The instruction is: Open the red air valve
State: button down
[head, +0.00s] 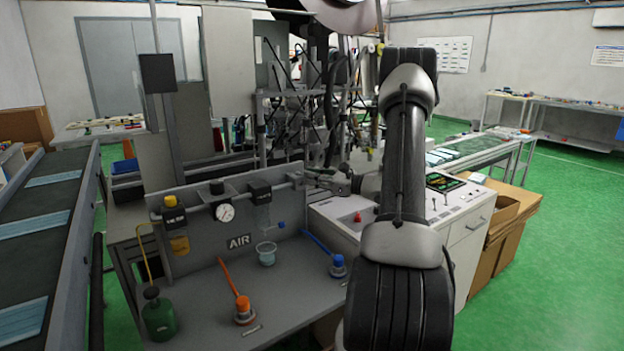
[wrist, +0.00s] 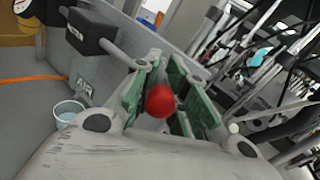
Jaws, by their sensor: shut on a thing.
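The red air valve's round red knob (wrist: 160,100) shows in the wrist view between the green pads of my gripper (wrist: 165,82). My gripper is shut on this knob. In the head view my gripper (head: 318,180) is at the right end of the grey air pipe (head: 285,184), above the panel marked AIR (head: 239,241). The knob cannot be made out there. The valve's body and the lever's angle are mostly hidden by the fingers.
A pressure gauge (head: 225,212) and black fittings sit along the pipe to the left. A control console (head: 465,215) is close on the right.

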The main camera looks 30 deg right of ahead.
jog(key=shift+s+d+f, duration=0.15)
jog(key=c, duration=1.6)
grip_release()
jog(key=shift+s+d, duration=0.1)
jog(key=v, duration=1.1)
jog(key=shift+s+d, duration=0.25)
jog(key=shift+s, duration=0.1)
jog(key=shift+o, duration=0.5)
